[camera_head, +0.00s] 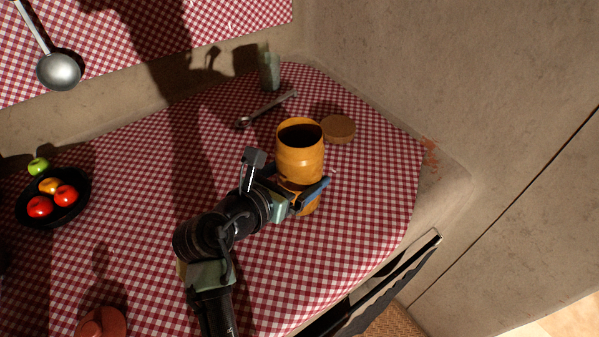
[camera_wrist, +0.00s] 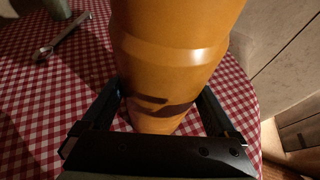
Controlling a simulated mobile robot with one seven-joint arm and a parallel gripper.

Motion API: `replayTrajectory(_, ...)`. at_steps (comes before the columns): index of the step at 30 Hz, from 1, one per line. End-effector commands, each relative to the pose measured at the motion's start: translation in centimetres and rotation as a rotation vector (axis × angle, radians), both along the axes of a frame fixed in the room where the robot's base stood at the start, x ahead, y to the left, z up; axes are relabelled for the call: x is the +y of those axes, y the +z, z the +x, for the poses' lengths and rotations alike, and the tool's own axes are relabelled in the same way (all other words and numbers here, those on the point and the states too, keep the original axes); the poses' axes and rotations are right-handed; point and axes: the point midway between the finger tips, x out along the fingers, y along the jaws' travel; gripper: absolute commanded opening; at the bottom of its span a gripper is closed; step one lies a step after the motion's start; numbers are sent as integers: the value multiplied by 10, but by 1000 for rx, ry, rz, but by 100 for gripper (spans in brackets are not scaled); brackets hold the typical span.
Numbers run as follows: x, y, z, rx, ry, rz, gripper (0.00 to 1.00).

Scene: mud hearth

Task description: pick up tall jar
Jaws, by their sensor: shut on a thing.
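The tall jar (camera_head: 300,158) is an orange-yellow open-topped cylinder, upright over the red-and-white checked cloth in the head view. In the wrist view the jar (camera_wrist: 172,55) fills the upper middle, between the two fingers. My gripper (camera_head: 308,196) is shut on the lower part of the jar, with one finger at each side; it also shows in the wrist view (camera_wrist: 160,108). The fingers and palm hide part of the jar's lower side. I cannot tell whether its base touches the cloth.
A round brown lid-like disc (camera_head: 338,128) lies just behind the jar. A metal utensil (camera_head: 266,110) and a greenish glass (camera_head: 270,72) are farther back. A dark bowl of fruit (camera_head: 77,211) is at the left. A ladle (camera_head: 58,71) hangs upper left. The counter's right edge is near.

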Motion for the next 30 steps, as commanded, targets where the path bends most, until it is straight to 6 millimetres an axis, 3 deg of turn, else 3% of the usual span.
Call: replayTrajectory(30,0,88,0,-3,-1,0,15)
